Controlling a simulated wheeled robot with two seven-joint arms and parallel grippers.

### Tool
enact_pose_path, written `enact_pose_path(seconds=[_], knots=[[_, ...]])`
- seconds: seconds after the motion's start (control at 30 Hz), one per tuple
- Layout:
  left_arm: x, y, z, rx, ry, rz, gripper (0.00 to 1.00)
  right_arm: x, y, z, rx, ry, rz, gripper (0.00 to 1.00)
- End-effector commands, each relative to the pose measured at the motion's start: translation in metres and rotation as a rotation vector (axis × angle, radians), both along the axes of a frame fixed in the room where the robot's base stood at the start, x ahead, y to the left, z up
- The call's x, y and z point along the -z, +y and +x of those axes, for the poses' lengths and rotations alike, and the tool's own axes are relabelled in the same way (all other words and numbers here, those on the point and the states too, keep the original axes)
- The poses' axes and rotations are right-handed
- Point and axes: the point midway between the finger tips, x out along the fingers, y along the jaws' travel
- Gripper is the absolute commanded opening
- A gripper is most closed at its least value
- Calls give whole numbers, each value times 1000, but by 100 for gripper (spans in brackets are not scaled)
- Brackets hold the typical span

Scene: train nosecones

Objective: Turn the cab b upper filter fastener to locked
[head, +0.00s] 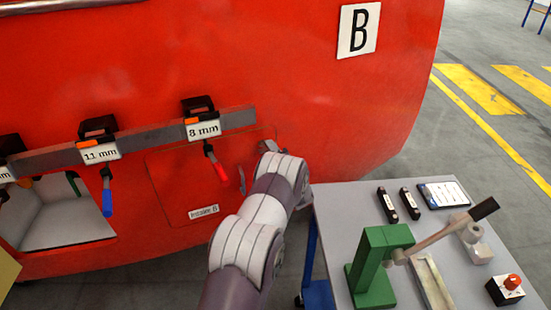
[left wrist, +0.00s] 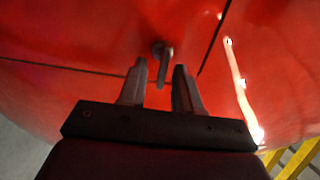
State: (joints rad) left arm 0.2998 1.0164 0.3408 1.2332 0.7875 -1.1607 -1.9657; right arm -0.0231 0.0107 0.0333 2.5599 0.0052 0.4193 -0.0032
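A small grey fastener (left wrist: 163,58) with a short lever stands on the red nosecone in the left wrist view. It lies close to dark panel seams, and its lever points down in that picture. My left gripper (left wrist: 160,80) is open. Its two fingers are on either side of the lever's lower end, with nothing visibly gripped. Whether they touch the lever cannot be told. My right gripper is not in view.
A grey rail (head: 155,139) with tools and size labels crosses the nosecone. A red-handled tool (head: 216,165) and a blue-handled one (head: 107,200) hang from it. A grey table (head: 336,207) with a green fixture (head: 377,262) stands right of my arm. A pale bar (left wrist: 237,80) is right of the fingers.

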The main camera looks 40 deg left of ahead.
Motion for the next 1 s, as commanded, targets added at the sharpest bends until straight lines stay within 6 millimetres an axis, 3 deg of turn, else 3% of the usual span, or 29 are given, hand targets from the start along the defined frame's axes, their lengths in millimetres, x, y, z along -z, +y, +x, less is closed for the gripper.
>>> enact_pose_path(seconds=[0.2, 0.4, 0.57, 1.0], knots=[[2, -49, -30, 4, 2, 0, 33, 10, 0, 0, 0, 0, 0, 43], [1, -86, -54, 2, 3, 2, 33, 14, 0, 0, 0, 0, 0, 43], [1, -97, -61, 0, 1, 1, 33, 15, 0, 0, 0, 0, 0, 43], [0, -98, -62, 0, 1, 1, 33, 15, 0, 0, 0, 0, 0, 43]])
